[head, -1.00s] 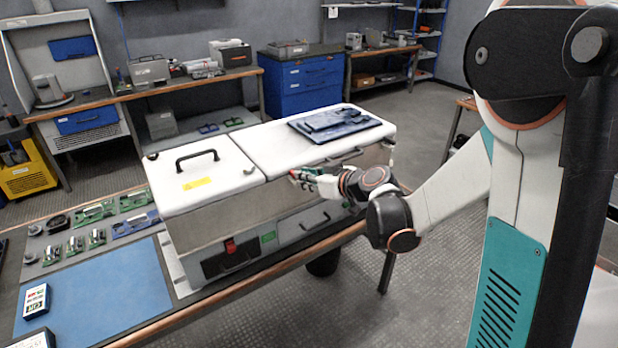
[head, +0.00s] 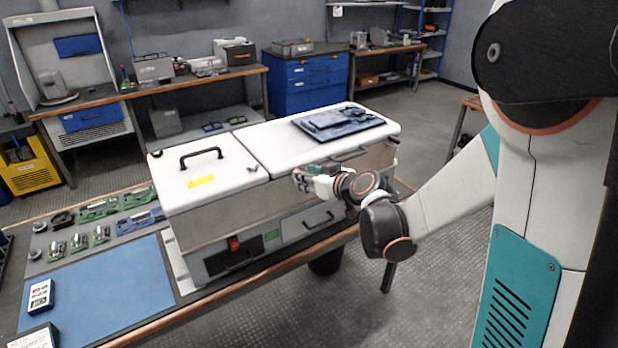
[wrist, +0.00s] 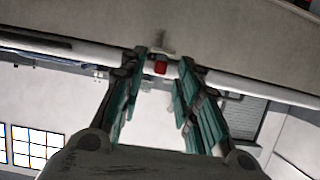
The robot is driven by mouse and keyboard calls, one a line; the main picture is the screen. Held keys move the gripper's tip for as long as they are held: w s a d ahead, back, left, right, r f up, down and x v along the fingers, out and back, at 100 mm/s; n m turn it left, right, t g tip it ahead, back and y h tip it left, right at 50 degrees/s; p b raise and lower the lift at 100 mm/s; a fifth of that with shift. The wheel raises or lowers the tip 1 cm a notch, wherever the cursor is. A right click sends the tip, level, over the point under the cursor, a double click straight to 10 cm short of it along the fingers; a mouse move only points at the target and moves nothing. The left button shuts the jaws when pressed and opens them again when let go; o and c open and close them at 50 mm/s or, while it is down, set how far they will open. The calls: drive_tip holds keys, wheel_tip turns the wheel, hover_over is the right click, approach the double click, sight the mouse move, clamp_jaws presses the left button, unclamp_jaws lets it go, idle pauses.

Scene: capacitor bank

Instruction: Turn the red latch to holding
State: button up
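The red latch (head: 233,244) is a small red piece on the lower front of the white and grey cabinet (head: 202,233), left of its middle. A dark recess lies just below it. My gripper (head: 300,177) is in front of the cabinet's upper front, to the right of and above the latch, and apart from it. In the wrist view its two teal-padded fingers (wrist: 160,98) are spread with nothing between them. A small red piece (wrist: 160,68) shows beyond the fingertips; it looks like the latch. Its exact turn position is too small to read.
The cabinet's lid carries a black handle (head: 201,154) and a dark blue tray (head: 338,124). A blue mat (head: 100,283) and several small parts lie on the bench at left. Floor in front of the bench is open. A blue drawer unit (head: 306,80) stands behind.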

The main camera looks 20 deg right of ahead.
drive_tip(key=v, duration=1.2)
drive_tip(key=shift+s+f, duration=0.1)
drive_tip(key=shift+s, duration=0.05)
idle(0.4)
